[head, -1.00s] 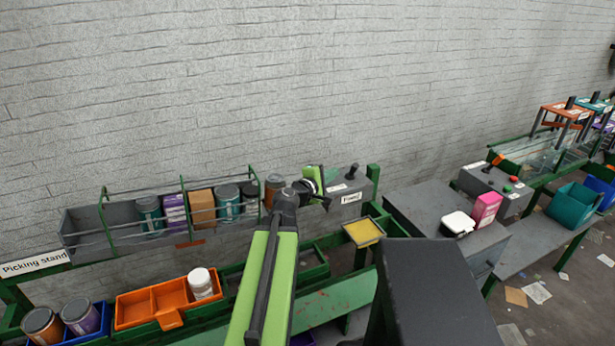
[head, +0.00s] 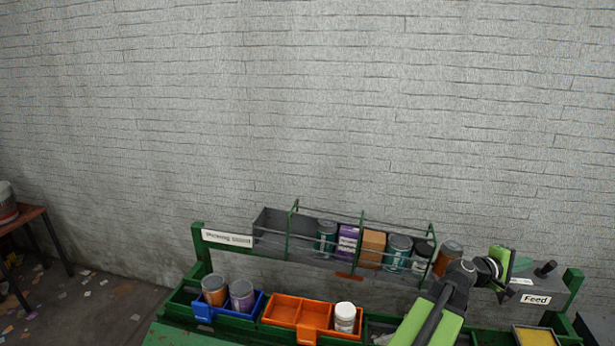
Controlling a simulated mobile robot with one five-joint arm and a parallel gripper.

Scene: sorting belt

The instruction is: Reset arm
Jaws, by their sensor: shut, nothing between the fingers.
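My gripper (head: 507,293) is at the end of my green and dark grey arm, in the lower right of the head view. It is shut and empty, in front of the grey feed box with the "Feed" label (head: 535,299). The arm reaches up from the bottom edge and bends at the wrist. An orange-brown can (head: 449,258) stands just left of the wrist, partly hidden by the arm.
A grey rack (head: 270,225) holds several cans and boxes behind green rails. Below it are a blue bin (head: 203,311) with two cans and an orange bin (head: 283,311) with a white jar (head: 345,317). A brown table (head: 22,214) stands far left. The wall above is bare.

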